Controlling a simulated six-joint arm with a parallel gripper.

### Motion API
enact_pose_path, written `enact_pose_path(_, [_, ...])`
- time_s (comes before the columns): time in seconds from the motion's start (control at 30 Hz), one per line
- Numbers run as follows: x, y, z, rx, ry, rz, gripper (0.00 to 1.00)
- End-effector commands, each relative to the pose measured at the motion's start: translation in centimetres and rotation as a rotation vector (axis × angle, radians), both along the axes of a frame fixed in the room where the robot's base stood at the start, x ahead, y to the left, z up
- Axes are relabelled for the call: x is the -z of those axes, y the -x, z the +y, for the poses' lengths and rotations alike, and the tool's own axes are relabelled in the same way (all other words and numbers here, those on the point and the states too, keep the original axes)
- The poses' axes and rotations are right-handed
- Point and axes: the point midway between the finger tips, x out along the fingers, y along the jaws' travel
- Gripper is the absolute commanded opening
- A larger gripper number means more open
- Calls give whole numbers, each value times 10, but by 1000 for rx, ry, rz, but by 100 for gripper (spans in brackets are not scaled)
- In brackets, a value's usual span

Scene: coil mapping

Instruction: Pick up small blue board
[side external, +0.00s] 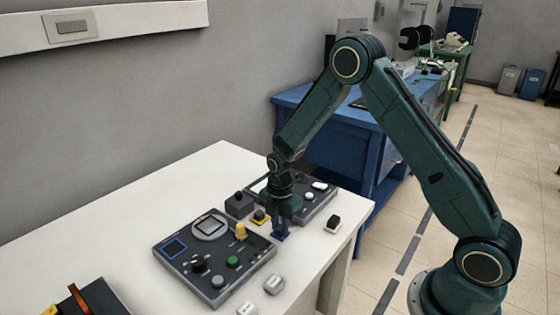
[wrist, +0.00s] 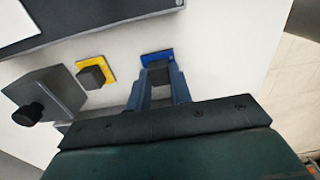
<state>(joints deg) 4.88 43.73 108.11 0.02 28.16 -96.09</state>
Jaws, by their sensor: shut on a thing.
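The small blue board (side external: 280,236) is a flat blue plate with a dark block on it. It also shows near the centre of the wrist view (wrist: 146,57). My gripper (side external: 280,226) points down over it at the table's right part. In the wrist view its fingers (wrist: 158,80) are shut on the dark block of the board. The fingers hide part of the block. The board is at or close to the table top; I cannot tell whether it touches.
A yellow board (side external: 259,222) lies just left of the blue one, beside a dark box with a knob (side external: 239,206). A grey control panel (side external: 215,285) is in front, another panel (side external: 318,209) behind. A small black-and-white switch (side external: 333,223) is to the right.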

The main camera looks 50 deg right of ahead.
Motion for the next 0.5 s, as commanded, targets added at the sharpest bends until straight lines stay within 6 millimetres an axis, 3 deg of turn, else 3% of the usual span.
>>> enact_pose_path(0.27, [-18,-1,0,0,0,-3,0])
enact_pose_path(0.5, [-55,-1,0,0,0,-4,0])
